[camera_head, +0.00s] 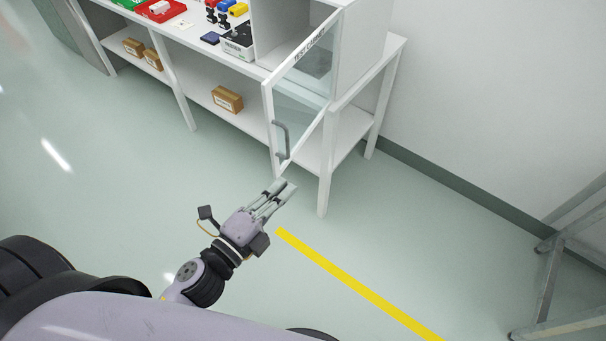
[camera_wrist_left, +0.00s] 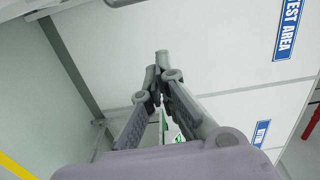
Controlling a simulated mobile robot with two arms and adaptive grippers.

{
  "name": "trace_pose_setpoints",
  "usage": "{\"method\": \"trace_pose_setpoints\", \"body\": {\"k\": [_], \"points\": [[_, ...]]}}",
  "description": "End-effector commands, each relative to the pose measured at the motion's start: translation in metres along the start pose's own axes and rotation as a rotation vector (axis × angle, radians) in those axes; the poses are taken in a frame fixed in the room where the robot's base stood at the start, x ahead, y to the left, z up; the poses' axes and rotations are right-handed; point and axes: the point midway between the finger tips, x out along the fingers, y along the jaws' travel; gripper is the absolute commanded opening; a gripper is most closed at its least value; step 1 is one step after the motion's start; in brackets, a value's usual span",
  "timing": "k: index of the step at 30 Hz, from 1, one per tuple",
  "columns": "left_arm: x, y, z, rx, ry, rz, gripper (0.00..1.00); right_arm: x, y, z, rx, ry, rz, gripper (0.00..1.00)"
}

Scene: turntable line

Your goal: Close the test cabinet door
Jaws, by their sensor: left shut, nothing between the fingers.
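The test cabinet (camera_head: 365,45) is white and stands at the right end of the bench. Its glass door (camera_head: 303,82) has a white frame and stands open, swung out past the bench's front edge. A grey bar handle (camera_head: 281,140) is on the door's near, free side. My left gripper (camera_head: 283,187) is shut and empty, just below the handle in the head view and apart from it as far as I can tell. In the left wrist view the shut fingers (camera_wrist_left: 160,75) point up the picture; I cannot make out the door there. My right gripper is not in view.
The white bench (camera_head: 350,128) has legs and a lower shelf with small brown boxes (camera_head: 227,99). On top are a red tray (camera_head: 160,10) and a tester (camera_head: 238,42). A yellow line (camera_head: 350,280) marks the open floor. A grey metal frame (camera_head: 548,285) stands at right.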

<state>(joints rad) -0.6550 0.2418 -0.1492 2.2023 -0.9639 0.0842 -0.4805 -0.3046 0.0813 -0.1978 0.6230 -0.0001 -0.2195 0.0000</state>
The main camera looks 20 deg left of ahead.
Motion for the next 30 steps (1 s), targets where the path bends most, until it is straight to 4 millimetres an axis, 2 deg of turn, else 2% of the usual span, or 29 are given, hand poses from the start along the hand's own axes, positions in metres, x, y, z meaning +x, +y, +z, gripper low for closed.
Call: {"method": "trace_pose_setpoints", "body": {"k": [3, 8, 13, 20, 24, 30], "points": [[0.003, -0.013, -0.002, 0.025, 0.008, -0.02, 0.0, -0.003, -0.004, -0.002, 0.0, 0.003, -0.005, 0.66], [0.02, -0.015, -0.002, 0.024, 0.008, -0.021, 0.0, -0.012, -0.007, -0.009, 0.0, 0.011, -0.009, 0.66], [0.053, -0.018, -0.002, 0.023, 0.007, -0.021, 0.0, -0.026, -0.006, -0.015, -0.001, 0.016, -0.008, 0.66], [0.1, -0.017, -0.003, 0.02, 0.007, -0.02, 0.0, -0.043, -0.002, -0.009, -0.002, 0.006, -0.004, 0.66], [0.093, -0.013, 0.018, 0.022, 0.004, -0.015, 0.0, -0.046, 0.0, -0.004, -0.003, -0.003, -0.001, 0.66], [0.087, -0.013, 0.033, 0.02, 0.006, -0.016, 0.0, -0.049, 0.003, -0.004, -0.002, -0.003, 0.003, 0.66]]}}
